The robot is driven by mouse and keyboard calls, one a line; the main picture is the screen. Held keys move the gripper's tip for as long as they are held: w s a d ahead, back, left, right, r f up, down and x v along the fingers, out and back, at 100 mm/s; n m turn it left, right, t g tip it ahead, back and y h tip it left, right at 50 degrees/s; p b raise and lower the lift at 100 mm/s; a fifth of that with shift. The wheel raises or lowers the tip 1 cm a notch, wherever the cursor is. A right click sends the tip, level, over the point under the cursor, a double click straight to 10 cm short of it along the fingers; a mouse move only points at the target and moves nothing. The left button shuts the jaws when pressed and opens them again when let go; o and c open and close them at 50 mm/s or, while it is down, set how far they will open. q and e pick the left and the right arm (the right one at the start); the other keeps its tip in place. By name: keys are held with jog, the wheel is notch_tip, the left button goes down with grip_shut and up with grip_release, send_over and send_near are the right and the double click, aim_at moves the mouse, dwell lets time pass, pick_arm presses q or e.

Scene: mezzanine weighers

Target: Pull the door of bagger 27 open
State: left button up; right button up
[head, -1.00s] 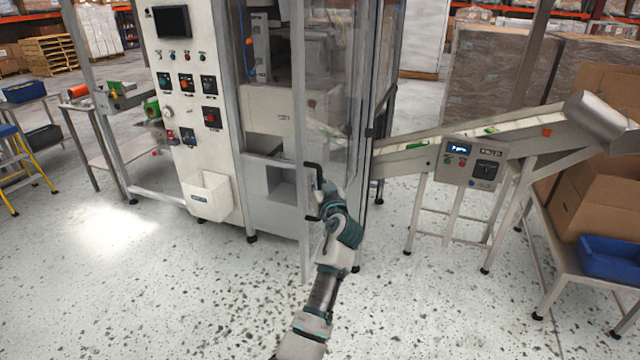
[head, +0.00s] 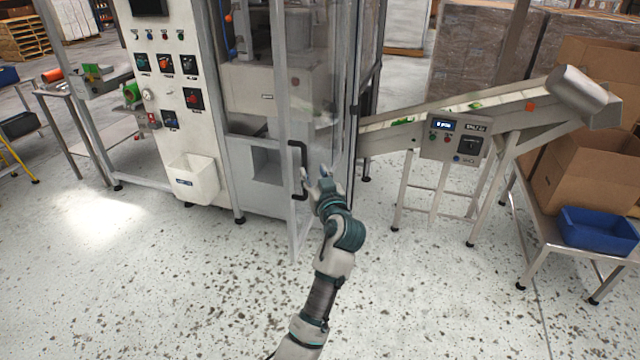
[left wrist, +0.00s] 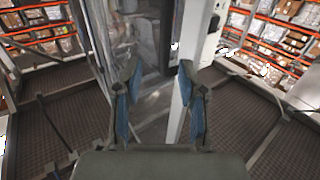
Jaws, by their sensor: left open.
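Bagger 27's door (head: 325,95) is a clear panel in a grey frame, on the front of the tall machine in the head view. Its left edge stands out from the machine front, so it looks partly open, with a hinge on the right side. A black upright handle (head: 304,170) sits on that left edge. My left gripper (head: 318,176) is open just right of the handle, with no visible grip on it. In the left wrist view its fingers (left wrist: 159,75) are spread, with a pale upright bar behind the right one. My right gripper is not in view.
The bagger's control panel (head: 175,70) and white bin (head: 192,178) are left of the door. An inclined conveyor (head: 400,140) with a control box (head: 453,138) stands right. A table with a blue tray (head: 590,230) is far right. The floor in front is clear.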

pick_arm(q)
jog(key=v, duration=0.4)
jog(key=shift+s+d, duration=0.2)
jog(key=shift+d, duration=0.15)
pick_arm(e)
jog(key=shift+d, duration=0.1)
